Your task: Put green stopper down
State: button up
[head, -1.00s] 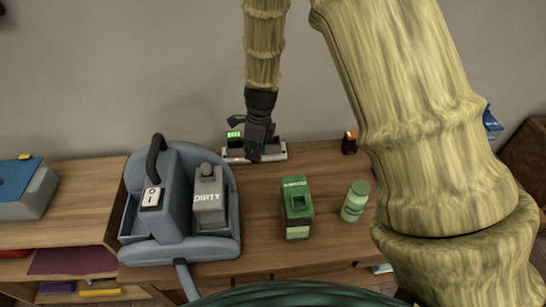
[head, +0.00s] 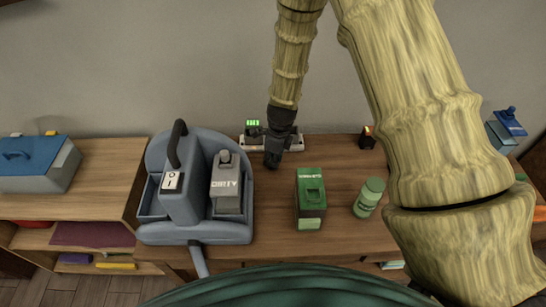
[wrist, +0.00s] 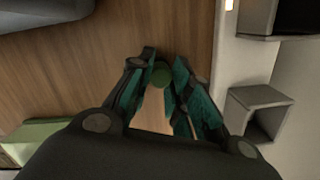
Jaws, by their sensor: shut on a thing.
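The green stopper (wrist: 161,75) shows in the wrist view as a small round green thing between the fingertips of my gripper (wrist: 160,85). My gripper is shut on it. In the head view my gripper (head: 272,163) points down over the back of the wooden table, in front of the white power strip. The stopper cannot be made out there. Wood shows beneath the fingers in the wrist view; I cannot tell the height above it.
A grey-blue cleaning machine (head: 185,200) with a grey tank labelled DIRTY (head: 226,182) stands left. A green box-shaped tank (head: 311,200) and a green bottle (head: 369,197) stand right. The white power strip (head: 291,143) is behind. Bare wood (head: 275,205) lies between machine and green tank.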

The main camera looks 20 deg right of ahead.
jog(key=shift+f, duration=0.1)
jog(key=o, duration=0.8)
jog(key=shift+c, duration=0.2)
jog(key=shift+r, duration=0.2)
notch_tip(320, 180, up, 12)
jog(key=d+b, duration=0.1)
jog(key=b, duration=0.1)
jog(key=shift+s+b, duration=0.3)
jog(key=shift+s, duration=0.15)
jog(key=shift+f, duration=0.1)
